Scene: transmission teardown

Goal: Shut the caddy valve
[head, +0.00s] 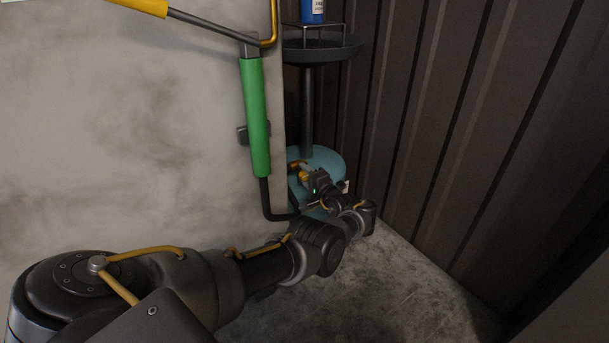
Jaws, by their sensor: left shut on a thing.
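The caddy is a teal, rounded tank (325,160) on the floor in the corner, with a dark post (308,110) rising to a wide black pan (325,50). A small yellow valve handle (296,164) shows low at the tank's near left side. My left arm reaches down to it from the lower left. My left gripper (307,177) is small and dark in the picture and is shut on the yellow valve handle. Its fingers and wrist hide much of the valve, so I cannot tell the handle's exact angle. My right gripper is out of view.
A pale panel (130,130) fills the left side, close to my arm. A green-sleeved bar (256,115) stands at its edge. A blue bottle (313,10) is above the pan. A dark corrugated wall (450,120) closes the right. Floor (400,290) is bare in front.

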